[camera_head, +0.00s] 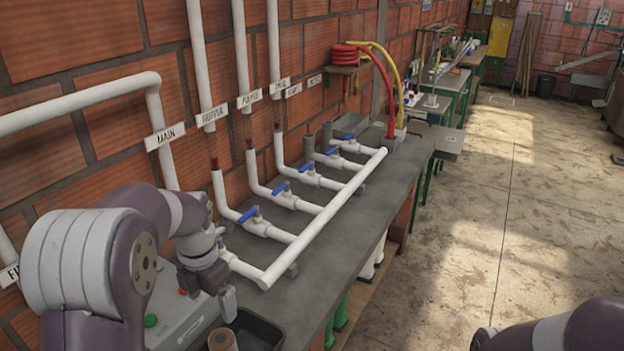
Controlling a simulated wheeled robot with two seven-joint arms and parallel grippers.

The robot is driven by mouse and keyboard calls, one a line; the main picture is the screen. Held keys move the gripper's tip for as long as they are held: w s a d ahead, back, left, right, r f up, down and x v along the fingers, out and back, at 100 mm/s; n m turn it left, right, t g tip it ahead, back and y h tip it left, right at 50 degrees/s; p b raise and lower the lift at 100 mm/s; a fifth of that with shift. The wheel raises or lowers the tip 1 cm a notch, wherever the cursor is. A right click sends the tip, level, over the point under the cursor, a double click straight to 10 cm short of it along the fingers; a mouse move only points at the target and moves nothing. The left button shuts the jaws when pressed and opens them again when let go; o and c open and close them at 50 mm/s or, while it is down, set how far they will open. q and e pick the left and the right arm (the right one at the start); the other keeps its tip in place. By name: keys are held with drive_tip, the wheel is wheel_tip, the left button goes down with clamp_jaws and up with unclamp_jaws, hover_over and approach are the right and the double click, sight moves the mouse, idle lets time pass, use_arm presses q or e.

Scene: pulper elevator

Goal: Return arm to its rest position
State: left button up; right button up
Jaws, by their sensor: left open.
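My left arm reaches in from the lower left. Its gripper (222,296) points down at the near end of the grey bench (335,255), close to the near corner of the white pipework (262,276). It is open and I see nothing between its fingers. My right arm shows only as a rounded part in the lower right corner, and its gripper is out of the picture. Several valves with blue handles line the pipework, among them a near one (249,213) and one behind it (280,188).
A dark tray (258,330), a brown cylinder (222,340) and a grey box with a green button (151,321) are close below the left gripper. A brick wall (110,97) with labelled white pipes stands behind the bench. The floor (500,240) on the right is clear.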

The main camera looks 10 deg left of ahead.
use_arm(q)
drive_tip(key=s+d+f+m, duration=0.1)
drive_tip(key=s+m, duration=0.3)
drive_tip(key=m, duration=0.6)
drive_tip(key=s+d+f+m+t, duration=0.1)
drive_tip(key=s+d+m, duration=0.3)
drive_tip(key=m, duration=0.6)
drive_tip(key=s+d+f+m, duration=0.3)
drive_tip(key=s+m, duration=0.2)
drive_tip(key=m, duration=0.6)
drive_tip(key=shift+s+d, duration=0.15)
drive_tip(key=shift+s, duration=0.2)
drive_tip(key=shift+w, duration=0.1)
drive_tip(key=shift+c, duration=0.2)
